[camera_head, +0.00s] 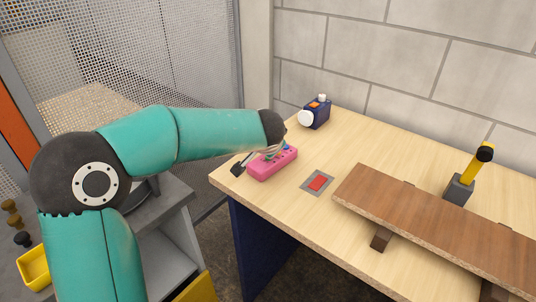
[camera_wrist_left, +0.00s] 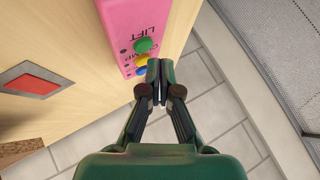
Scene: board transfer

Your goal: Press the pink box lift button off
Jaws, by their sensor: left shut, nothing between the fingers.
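The pink box (camera_head: 272,165) lies on the wooden table near its left edge. In the left wrist view the pink box (camera_wrist_left: 150,18) bears the word LIFT beside a green button (camera_wrist_left: 143,46). A yellow button (camera_wrist_left: 141,58) and a blue button (camera_wrist_left: 141,70) follow below it, the blue one partly hidden. My right gripper is not in view.
A red button plate (camera_head: 317,182) sits on the table right of the box. A brown board (camera_head: 430,220) rests on supports at the right. A dark blue device (camera_head: 316,114) stands behind the box, and a yellow-handled tool (camera_head: 476,165) stands behind the board.

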